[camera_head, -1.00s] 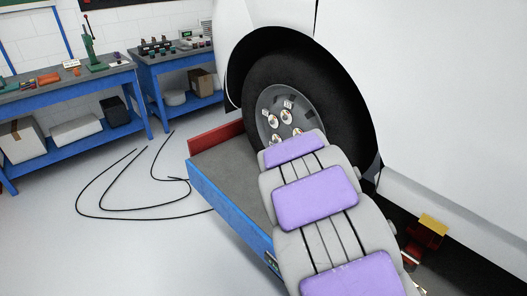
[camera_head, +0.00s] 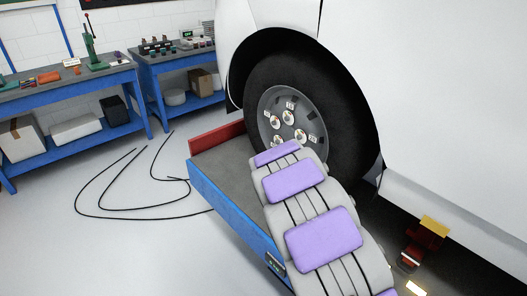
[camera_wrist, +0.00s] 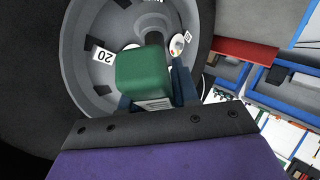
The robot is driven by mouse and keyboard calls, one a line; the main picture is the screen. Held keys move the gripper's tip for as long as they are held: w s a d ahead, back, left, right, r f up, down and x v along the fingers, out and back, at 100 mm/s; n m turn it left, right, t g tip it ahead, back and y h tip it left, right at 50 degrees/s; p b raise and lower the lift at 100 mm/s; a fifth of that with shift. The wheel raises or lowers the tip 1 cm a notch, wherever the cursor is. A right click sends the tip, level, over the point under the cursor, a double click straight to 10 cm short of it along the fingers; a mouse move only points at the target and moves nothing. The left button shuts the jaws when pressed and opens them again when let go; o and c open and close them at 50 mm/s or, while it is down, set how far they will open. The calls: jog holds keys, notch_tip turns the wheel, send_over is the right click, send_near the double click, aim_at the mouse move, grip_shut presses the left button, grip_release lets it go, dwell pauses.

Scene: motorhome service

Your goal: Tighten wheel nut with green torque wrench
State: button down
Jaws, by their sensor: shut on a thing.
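The green torque wrench (camera_wrist: 143,75) is between the fingers of my gripper (camera_wrist: 160,95) in the wrist view, just in front of the wheel. A grey shaft and round head extend beyond its green body toward the rim, but I cannot tell whether they seat on a nut. The wheel (camera_head: 290,118) has a grey rim with several wheel nuts (camera_head: 288,117) and small numbered labels. A label reading 20 (camera_wrist: 103,55) shows upside down at the left in the wrist view. In the head view my arm hides the gripper, the wrench and the lower rim.
A blue-sided platform (camera_head: 225,205) with a red edge stands beside the wheel. Blue workbenches (camera_head: 70,85) with tools and boxes stand at the back left. Black cables (camera_head: 110,213) lie on the open floor. The white motorhome body (camera_head: 430,90) fills the right.

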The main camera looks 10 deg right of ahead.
jog(key=shift+w+d+f+t, duration=0.15)
jog(key=shift+w+d, duration=0.2)
jog(key=shift+d, duration=0.3)
jog(key=shift+w+d+r+t, duration=0.15)
jog(key=shift+w+d, duration=0.2)
jog(key=shift+d, duration=0.25)
jog(key=shift+w+a+n+t+h, duration=0.1)
jog(key=shift+w+n+t+h, duration=0.4)
jog(key=shift+w+t, duration=0.25)
jog(key=shift+w+a+n+t+h+p, duration=0.4)
jog(key=shift+w+a+n+t+h, duration=0.75)
jog(key=shift+a, duration=1.25)
jog(key=shift+w+a+n+t+h+p, duration=0.4)
jog(key=shift+a+t+h, duration=0.45)
jog(key=shift+a+t, duration=1.15)
jog(key=w+d, duration=0.3)
jog(key=d, duration=0.2)
jog(key=shift+d+f+g+p, duration=0.25)
jog(key=shift+d+g+p, duration=0.15)
